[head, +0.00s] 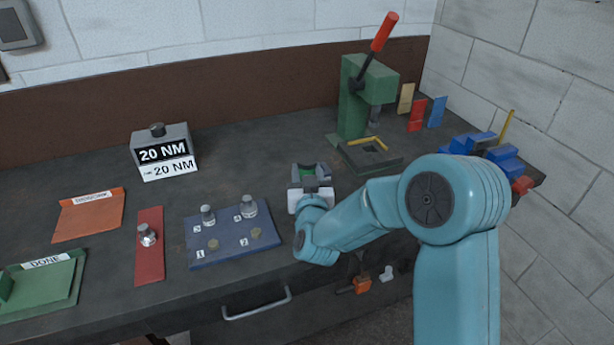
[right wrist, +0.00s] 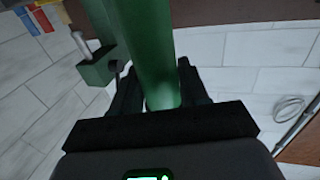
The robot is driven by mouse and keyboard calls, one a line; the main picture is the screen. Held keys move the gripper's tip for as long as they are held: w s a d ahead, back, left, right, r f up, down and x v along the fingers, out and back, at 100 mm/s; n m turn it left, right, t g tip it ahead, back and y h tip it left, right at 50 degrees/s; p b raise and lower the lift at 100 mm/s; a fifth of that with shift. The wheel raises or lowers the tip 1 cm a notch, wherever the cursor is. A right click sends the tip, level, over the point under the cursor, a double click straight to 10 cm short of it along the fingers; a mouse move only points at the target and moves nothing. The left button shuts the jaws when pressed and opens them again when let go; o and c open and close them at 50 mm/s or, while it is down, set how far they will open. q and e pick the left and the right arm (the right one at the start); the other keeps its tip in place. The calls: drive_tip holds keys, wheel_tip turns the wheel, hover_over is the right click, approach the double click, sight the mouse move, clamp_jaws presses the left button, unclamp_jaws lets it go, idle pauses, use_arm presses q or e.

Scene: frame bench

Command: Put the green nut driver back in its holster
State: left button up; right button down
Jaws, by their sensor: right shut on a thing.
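My right gripper (head: 309,178) is over the bench, between the blue numbered plate and the green press. In the right wrist view the driver's thick green handle (right wrist: 152,55) passes between the two dark fingers (right wrist: 158,90). Its lower end is hidden by the gripper. I cannot make out the holster with certainty; an orange piece (head: 361,284) and a white piece (head: 386,273) sit below the bench's front edge. My left gripper is not in view.
A green lever press (head: 352,105) stands behind and to the right; its head (right wrist: 98,68) seems to show in the wrist view. The blue plate (head: 230,258) with sockets lies left. A 20 NM block (head: 160,135), red strip (head: 149,270) and trays lie farther left. Blue blocks (head: 508,160) stand right.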

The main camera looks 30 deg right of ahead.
drive_tip(key=shift+w+d+f, duration=0.1)
drive_tip(key=shift+w+f, duration=0.2)
drive_tip(key=shift+f, duration=0.3)
drive_tip(key=shift+s+r, duration=0.15)
drive_tip(key=shift+s, duration=0.15)
drive_tip(key=shift+w+f+b, duration=0.1)
drive_tip(key=shift+f+b, duration=0.1)
drive_tip(key=shift+b, duration=0.1)
drive_tip(key=c, duration=0.6)
unclamp_jaws()
drive_tip(key=shift+f, duration=0.1)
drive_tip(key=shift+r, duration=0.2)
